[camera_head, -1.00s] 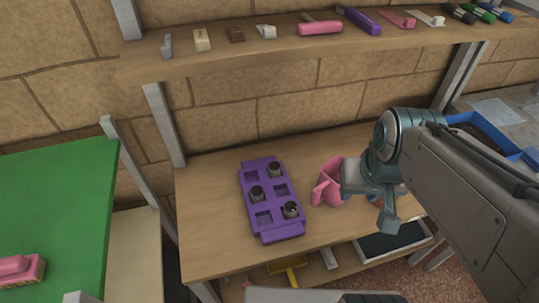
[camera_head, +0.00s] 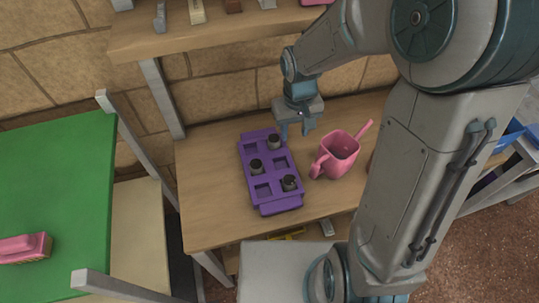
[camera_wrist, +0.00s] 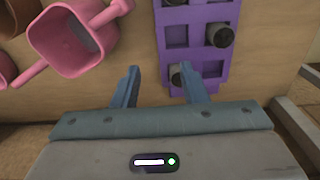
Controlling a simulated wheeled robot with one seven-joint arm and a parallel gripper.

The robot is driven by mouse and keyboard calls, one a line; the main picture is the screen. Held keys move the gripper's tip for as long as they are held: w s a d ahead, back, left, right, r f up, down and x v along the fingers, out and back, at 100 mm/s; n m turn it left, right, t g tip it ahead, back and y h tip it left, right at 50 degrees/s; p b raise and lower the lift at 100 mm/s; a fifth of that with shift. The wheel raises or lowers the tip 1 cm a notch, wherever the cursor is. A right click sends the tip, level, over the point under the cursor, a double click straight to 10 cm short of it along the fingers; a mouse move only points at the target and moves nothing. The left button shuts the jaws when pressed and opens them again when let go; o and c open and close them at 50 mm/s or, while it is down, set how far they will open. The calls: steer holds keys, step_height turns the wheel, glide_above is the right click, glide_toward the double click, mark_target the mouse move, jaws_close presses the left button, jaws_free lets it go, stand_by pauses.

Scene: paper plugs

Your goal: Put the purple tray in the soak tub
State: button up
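The purple tray (camera_head: 262,205) lies flat on the wooden table, with several square cells and dark round plugs in some of them. It also shows in the wrist view (camera_wrist: 197,12). My gripper (camera_head: 295,132) is open and empty, above the table by the tray's back right end. In the wrist view, one fingertip of my gripper (camera_wrist: 160,72) overlaps the tray's near end and the other is over bare table. I see no contact. I cannot pick out the soak tub for certain; a blue container (camera_head: 510,138) is partly hidden behind my arm at the right.
A pink jug (camera_head: 338,155) with a handle stands on the table (camera_head: 215,200) close to the tray's right. A shelf (camera_head: 225,32) with small items runs above the table's back. A green-topped table (camera_head: 50,190) with a pink brush (camera_head: 25,248) stands left.

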steer(key=f, duration=0.2)
glide_above(290, 161)
step_height(290, 161, down, 7)
steer(key=shift+a+f, duration=0.15)
steer(key=shift+d+f+p, duration=0.2)
steer(key=shift+f+p, duration=0.35)
steer(key=shift+f, duration=2.05)
jaws_close()
